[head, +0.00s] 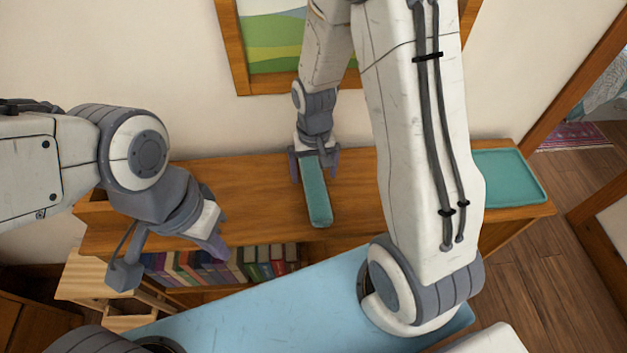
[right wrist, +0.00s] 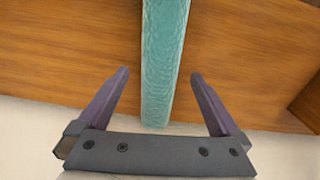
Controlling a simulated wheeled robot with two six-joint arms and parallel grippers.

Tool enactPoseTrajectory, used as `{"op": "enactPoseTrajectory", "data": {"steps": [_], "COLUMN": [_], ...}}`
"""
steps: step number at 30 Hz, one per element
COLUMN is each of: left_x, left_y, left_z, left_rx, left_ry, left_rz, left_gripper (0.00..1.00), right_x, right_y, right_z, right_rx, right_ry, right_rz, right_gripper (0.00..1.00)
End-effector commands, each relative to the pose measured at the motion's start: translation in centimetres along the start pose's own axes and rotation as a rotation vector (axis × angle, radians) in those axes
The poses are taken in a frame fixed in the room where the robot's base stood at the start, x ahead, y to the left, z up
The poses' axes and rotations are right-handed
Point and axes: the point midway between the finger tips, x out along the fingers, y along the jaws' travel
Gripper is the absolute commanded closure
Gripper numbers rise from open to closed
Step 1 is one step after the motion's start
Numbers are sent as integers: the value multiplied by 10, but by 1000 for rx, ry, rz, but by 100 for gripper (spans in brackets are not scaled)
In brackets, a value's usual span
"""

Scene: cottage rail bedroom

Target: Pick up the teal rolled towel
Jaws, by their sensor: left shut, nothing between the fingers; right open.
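The teal rolled towel (head: 316,200) lies on the wooden shelf top, its length pointing away from the wall. My right gripper (head: 314,170) is open over the towel's wall-side end, with one finger on each side. In the right wrist view the towel (right wrist: 163,60) runs between the two spread fingers (right wrist: 160,88), with a gap on both sides. Its far end runs out of that view. My left gripper (head: 212,246) is shut and empty at the left front of the shelf, apart from the towel.
The wooden shelf (head: 250,190) holds several books (head: 225,265) below its top. A teal tray (head: 510,178) lies at the shelf's right end. A framed picture (head: 272,40) hangs on the wall behind. My right arm hides part of the shelf top.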

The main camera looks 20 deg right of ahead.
Motion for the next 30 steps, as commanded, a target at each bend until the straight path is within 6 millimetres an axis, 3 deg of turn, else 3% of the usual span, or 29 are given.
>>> {"op": "enactPoseTrajectory", "data": {"steps": [12,20,21,27,28,30], "left_x": [-18,-18,-18,-18,-18,-18], "left_y": [1,1,1,1,1,1], "left_z": [-1,-1,-1,-1,-1,-1], "left_rx": [3,4,3,3,3,3], "left_ry": [0,0,0,0,0,0], "left_rz": [0,0,0,0,0,0], "left_gripper": [100,100,100,100,100,100], "right_x": [45,48,48,48,48,48], "right_y": [-2,-2,-2,-2,-2,-2], "right_z": [-2,-3,-3,-3,-3,-3], "right_rx": [0,0,0,0,0,-1], "right_ry": [-3,0,0,0,0,0], "right_rz": [1,0,0,0,0,0], "right_gripper": [0,0,4,80,85,85]}}
